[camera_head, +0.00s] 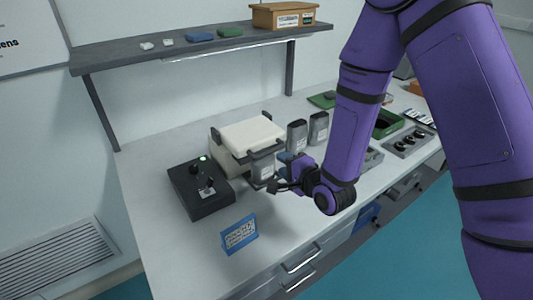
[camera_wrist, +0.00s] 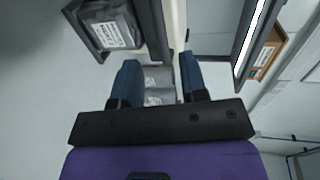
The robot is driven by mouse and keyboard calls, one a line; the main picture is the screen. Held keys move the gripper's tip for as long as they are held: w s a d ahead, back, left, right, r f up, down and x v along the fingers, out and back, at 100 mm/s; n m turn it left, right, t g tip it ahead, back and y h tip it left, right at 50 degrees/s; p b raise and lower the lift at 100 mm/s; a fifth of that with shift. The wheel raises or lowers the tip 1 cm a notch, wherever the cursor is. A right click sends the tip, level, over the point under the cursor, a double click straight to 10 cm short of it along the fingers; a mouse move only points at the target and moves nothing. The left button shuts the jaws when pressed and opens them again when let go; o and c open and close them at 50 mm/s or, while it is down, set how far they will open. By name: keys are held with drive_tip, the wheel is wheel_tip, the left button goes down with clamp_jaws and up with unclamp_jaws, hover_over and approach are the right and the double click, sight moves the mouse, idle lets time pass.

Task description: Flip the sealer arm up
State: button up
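A cream machine with dark side bars (camera_head: 250,135), which looks like the sealer, stands on the bench left of my arm. Its top part looks lowered, lying roughly level; I cannot tell which bar is the sealer arm. My gripper (camera_head: 282,185) is low at the machine's front right corner. In the wrist view my gripper's two blue fingers (camera_wrist: 158,83) are spread apart. A dark bar (camera_wrist: 152,28) runs just beyond the left finger; contact cannot be told. Grey labelled items (camera_wrist: 157,80) show beyond the gap between the fingers.
A black box with a knob (camera_head: 200,190) stands left of the machine, a blue-framed sign (camera_head: 239,234) in front. Grey labelled containers (camera_head: 297,135) stand to the right. A shelf (camera_head: 180,52) with a cardboard box (camera_head: 284,16) hangs above.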

sight(267, 151)
drive_tip(key=x, duration=0.9)
drive_tip(key=shift+w+a, duration=0.1)
drive_tip(key=shift+w, duration=0.05)
clamp_jaws()
